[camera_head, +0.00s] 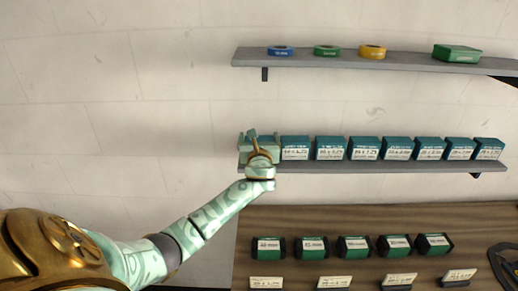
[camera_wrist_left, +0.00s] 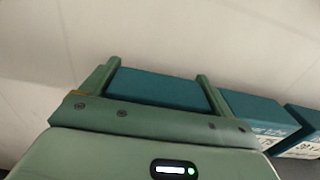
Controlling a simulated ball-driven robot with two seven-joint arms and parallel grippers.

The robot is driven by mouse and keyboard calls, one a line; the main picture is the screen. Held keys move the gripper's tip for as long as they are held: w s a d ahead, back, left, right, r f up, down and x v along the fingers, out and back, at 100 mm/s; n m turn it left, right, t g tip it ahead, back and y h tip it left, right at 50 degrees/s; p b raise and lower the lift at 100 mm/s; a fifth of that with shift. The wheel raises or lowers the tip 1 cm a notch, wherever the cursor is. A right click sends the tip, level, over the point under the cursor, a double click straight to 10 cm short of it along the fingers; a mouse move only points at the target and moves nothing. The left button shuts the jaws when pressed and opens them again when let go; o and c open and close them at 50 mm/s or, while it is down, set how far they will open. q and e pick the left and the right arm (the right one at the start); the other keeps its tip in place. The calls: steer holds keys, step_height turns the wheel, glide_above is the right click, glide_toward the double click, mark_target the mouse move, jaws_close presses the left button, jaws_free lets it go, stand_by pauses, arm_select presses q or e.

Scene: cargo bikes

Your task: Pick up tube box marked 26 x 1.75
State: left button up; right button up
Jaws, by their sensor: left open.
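A row of teal tube boxes with white size labels stands on the middle shelf (camera_head: 400,166). The label print is too small to read surely, so I cannot tell which one is marked 26 x 1.75. My left gripper (camera_head: 259,139) is at the left end of the row, in front of the leftmost box, whose label it hides. In the left wrist view that teal box (camera_wrist_left: 160,88) lies between the two open fingers of the gripper (camera_wrist_left: 155,73). I cannot tell whether they touch it. My right gripper is not in view.
The neighbouring teal box (camera_head: 295,148) stands close to the right, also in the left wrist view (camera_wrist_left: 258,110). The upper shelf (camera_head: 400,58) holds coloured rings and a green box (camera_head: 456,53). Below, a wooden surface (camera_head: 300,220) carries several dark green boxes and label cards.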

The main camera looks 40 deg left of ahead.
arm_select(q)
steer(key=shift+w+a+f, duration=0.1)
steer(key=shift+w+a, duration=0.15)
steer(key=shift+w, duration=0.05)
steer(key=shift+s+d, duration=0.1)
steer(key=shift+s, duration=0.05)
steer(key=c, duration=0.7)
